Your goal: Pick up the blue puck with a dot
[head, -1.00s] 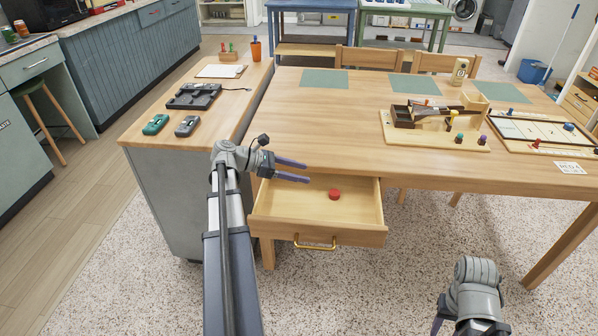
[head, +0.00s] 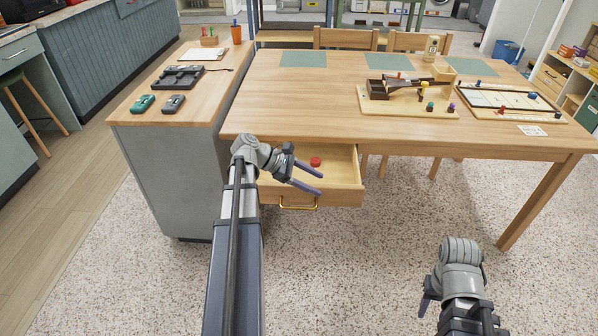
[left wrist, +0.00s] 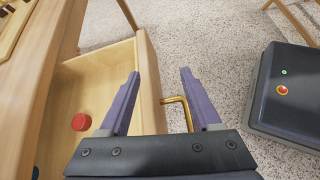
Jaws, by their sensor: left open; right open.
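No puck that I can clearly identify as blue with a dot shows. A red puck (head: 315,161) lies in the open drawer (head: 340,192) under the table; the left wrist view shows the red puck (left wrist: 81,122) too. A small dark thing (left wrist: 36,172) shows at that view's bottom left, mostly cut off. My left gripper (head: 320,183) is open and empty near the drawer's front, its fingers (left wrist: 160,73) beside the brass handle (left wrist: 178,112) in the wrist view. My right gripper (head: 424,305) is low at the right, open, apart from the table.
The wooden table (head: 300,105) carries a wooden game stand (head: 405,100) and a white-topped board (head: 510,102) with small coloured pieces, one blue (head: 532,95). A side cabinet (head: 165,180) stands left of the drawer. The speckled floor in front is clear.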

